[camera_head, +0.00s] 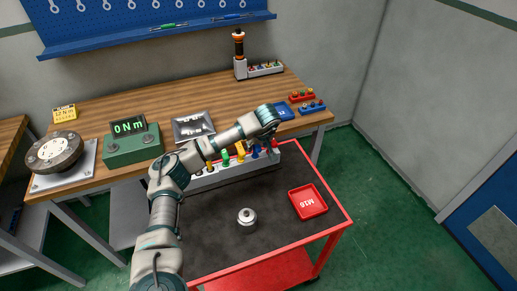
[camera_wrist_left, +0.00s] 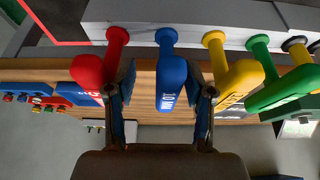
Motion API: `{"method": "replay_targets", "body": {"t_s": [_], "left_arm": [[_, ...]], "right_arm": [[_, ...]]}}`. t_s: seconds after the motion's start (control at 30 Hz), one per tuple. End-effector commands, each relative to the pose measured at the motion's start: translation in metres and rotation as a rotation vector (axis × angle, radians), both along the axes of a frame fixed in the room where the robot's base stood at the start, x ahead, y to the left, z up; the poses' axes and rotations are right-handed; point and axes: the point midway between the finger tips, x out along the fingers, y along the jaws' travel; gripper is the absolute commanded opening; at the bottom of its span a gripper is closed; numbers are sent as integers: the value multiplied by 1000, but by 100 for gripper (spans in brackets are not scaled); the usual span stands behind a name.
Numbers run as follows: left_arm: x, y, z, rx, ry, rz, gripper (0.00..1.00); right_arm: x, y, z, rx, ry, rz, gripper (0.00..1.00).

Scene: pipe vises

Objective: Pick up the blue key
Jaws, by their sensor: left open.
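The blue key (camera_wrist_left: 171,70) hangs in the middle of the left wrist view, its stem meeting a grey rack (camera_wrist_left: 190,35). My left gripper (camera_wrist_left: 160,85) is open, with one finger on each side of the blue key; I cannot tell whether either finger touches it. In the head view the left gripper (camera_head: 268,130) is over the right end of the rack (camera_head: 205,180), and the blue key (camera_head: 256,152) shows partly below it. The red key (camera_wrist_left: 92,68) is close to one finger and the yellow key (camera_wrist_left: 235,78) close to the other.
The rack is on a red cart with a dark top (camera_head: 285,235), which also holds a metal part (camera_head: 247,218) and a red M16 tray (camera_head: 308,202). A wooden bench (camera_head: 150,100) stands behind.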

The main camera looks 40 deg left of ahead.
Motion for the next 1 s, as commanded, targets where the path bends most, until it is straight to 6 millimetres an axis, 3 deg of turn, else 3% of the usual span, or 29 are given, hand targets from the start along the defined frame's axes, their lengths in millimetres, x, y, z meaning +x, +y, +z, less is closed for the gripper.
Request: {"method": "replay_targets", "body": {"t_s": [0.2,0.43,0.77,0.87,1.0], "left_arm": [[0,5,-2,-3,0,3,53],[0,1,0,1,0,3,0],[0,-3,3,2,-1,-1,0],[0,-2,13,-2,-3,-2,0],[0,-1,42,-2,-7,-1,0]], "right_arm": [[0,3,2,-1,1,-1,40],[1,2,1,1,1,-1,40],[2,1,1,0,0,0,40],[3,1,3,0,-7,1,40],[3,1,-18,2,5,2,40]]}}
